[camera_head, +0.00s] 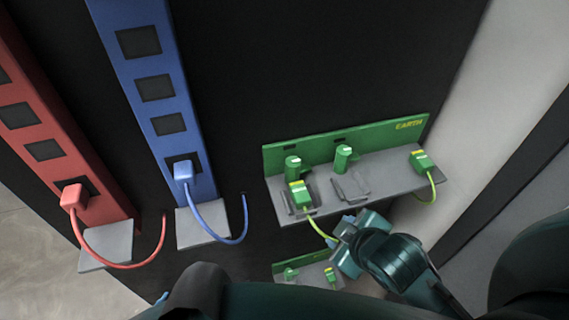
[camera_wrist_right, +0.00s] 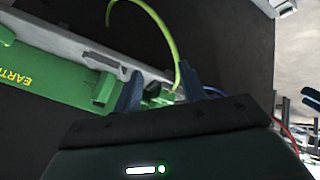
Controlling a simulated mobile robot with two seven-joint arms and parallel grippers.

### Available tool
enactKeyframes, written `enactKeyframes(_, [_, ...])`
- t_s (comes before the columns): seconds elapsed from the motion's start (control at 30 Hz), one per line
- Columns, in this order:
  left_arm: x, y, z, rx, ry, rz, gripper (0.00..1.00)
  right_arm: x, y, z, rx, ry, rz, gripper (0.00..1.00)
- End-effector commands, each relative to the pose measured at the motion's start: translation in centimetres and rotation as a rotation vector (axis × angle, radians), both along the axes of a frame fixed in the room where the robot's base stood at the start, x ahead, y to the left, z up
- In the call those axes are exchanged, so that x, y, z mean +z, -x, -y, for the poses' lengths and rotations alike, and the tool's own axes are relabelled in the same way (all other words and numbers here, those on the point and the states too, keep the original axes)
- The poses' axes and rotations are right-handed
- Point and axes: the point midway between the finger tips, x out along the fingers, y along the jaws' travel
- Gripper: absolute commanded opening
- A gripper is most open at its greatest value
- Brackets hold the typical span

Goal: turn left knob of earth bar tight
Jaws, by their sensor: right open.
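The green earth bar (camera_head: 300,148) is on the dark panel, with a grey ledge below it. Its left knob (camera_head: 293,165) and right knob (camera_head: 344,156) stand upright on it. A green-yellow plug (camera_head: 300,194) with a cable sits in front of the left knob. My right gripper (camera_head: 345,228) is below and to the right of that plug, apart from the left knob. In the right wrist view its fingers (camera_wrist_right: 160,88) are open, with a green part between them that I cannot identify. Only a small blue tip of my left gripper (camera_head: 160,298) shows at the bottom edge.
A second green plug (camera_head: 422,161) with a cable sits at the bar's right end. Another green bar (camera_head: 306,264) is lower down, partly hidden by my arm. Red (camera_head: 62,150) and blue (camera_head: 150,62) bars with looping cables stand to the left.

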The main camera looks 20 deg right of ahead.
Motion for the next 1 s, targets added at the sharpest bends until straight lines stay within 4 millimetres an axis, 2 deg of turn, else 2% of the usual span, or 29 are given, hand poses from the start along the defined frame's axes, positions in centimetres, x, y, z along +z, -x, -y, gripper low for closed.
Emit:
enactKeyframes(0.1, [-0.1, 0.0, -0.1, 0.003, -0.002, -0.003, 0.54, 2.9, -2.6, 0.4, 0.199, 0.224, 0.131, 0.41])
enactKeyframes(0.27, [-0.1, 0.0, 0.2, 0.006, 0.005, -0.006, 0.54, 6.4, -5.7, -0.2, 0.512, 0.568, 0.346, 0.41])
enactKeyframes(0.43, [-0.2, 0.1, 0.2, 0.006, 0.006, -0.007, 0.54, 9.5, -7.9, -1.3, 0.949, 1.078, 0.617, 0.41])
enactKeyframes(0.57, [-0.2, 0.1, 0.3, 0.004, 0.006, -0.007, 0.54, 10.0, -7.8, -1.0, 1.292, 1.485, 0.772, 0.41])
enactKeyframes(0.7, [-0.2, 0.1, 0.3, 0.003, 0.007, -0.007, 0.54, 9.4, -6.9, 0.8, 1.581, 1.806, 0.856, 0.41])
enactKeyframes(0.83, [-0.2, 0.1, 0.3, 0.001, 0.006, -0.007, 0.54, 8.9, -6.1, 2.2, 1.740, 1.961, 0.887, 0.41])
enactKeyframes(1.0, [0.2, 0.2, 0.1, -0.003, 0.000, -0.007, 0.54, 8.7, -6.1, 2.6, 1.793, 2.010, 0.896, 0.41])
